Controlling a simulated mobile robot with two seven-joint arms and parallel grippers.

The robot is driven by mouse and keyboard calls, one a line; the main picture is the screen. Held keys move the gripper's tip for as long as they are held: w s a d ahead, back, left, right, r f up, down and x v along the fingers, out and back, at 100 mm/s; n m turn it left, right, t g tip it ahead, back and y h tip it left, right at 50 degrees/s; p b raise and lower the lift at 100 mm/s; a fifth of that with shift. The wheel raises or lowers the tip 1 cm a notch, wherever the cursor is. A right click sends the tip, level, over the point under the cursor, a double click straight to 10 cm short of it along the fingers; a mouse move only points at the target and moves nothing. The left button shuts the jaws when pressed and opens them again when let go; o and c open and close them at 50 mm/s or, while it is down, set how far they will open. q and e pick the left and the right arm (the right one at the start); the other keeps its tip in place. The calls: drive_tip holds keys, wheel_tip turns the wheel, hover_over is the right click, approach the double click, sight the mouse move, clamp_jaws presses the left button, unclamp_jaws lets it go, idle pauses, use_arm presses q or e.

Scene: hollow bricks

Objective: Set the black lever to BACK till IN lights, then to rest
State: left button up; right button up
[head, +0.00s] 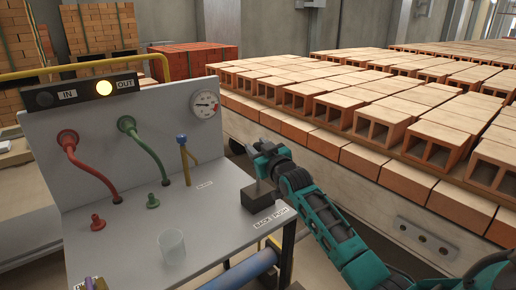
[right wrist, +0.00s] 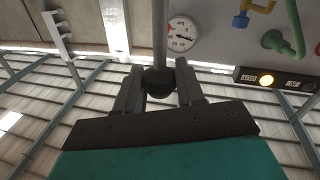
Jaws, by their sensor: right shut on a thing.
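The black lever's block (head: 263,197) stands at the right front of the grey bench, beside a label reading BACK and PUSH. Its short stick rises into my right gripper (head: 262,164) and looks near upright; its exact tilt is hard to tell. In the right wrist view, the grey rod (right wrist: 160,35) ends in a black knob (right wrist: 159,82) between the fingers of my right gripper (right wrist: 159,90), which is shut on it. On the lamp box, the IN lamp (head: 44,98) is dark and the OUT lamp (head: 104,88) glows yellow. My left gripper is not in view.
Rows of hollow bricks (head: 360,110) fill the right. A blue roller (head: 240,272) lies below the front edge.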

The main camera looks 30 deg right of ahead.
clamp_jaws()
